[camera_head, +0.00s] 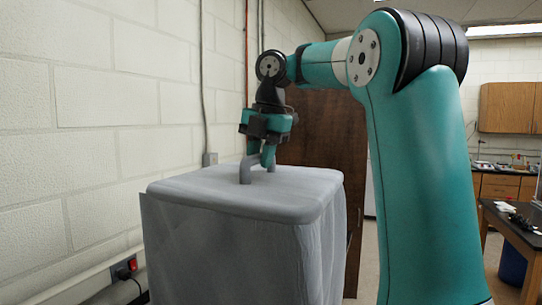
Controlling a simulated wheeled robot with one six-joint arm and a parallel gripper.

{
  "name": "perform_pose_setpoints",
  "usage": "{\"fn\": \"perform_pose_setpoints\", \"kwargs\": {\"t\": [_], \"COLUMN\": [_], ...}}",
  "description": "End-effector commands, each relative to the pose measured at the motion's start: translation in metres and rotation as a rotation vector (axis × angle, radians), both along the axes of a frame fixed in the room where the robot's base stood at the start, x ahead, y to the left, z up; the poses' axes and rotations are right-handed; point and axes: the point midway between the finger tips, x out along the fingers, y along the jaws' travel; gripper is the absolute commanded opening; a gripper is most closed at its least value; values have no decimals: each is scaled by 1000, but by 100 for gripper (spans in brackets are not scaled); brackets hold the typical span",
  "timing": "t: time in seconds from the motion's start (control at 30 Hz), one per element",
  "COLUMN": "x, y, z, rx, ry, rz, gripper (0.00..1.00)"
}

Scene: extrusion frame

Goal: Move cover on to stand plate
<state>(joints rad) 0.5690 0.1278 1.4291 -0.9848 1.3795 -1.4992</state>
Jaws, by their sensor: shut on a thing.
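The cover (240,193) is a grey lid with rounded corners and a raised handle (248,171) on its top. It lies level on top of a grey, box-like body (230,250). My gripper (262,160) points down from above and is shut on the handle of the cover. I cannot tell whether the cover rests on the body or hangs just above it. I cannot make out a separate stand plate; the cover may hide it.
A white block wall (100,110) stands close on the left, with a red-switched socket (124,270) low down. A brown door (325,140) is behind. A dark table (515,230) and wooden cabinets (510,107) are at the far right.

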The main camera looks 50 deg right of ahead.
Motion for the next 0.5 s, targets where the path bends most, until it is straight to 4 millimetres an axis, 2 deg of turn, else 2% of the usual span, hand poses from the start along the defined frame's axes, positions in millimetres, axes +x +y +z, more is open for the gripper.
{"fn": "perform_pose_setpoints", "kwargs": {"t": [0.5], "x": [42], "y": [15], "z": [1], "rx": [0], "ry": [-1], "rz": [3], "gripper": [0]}}
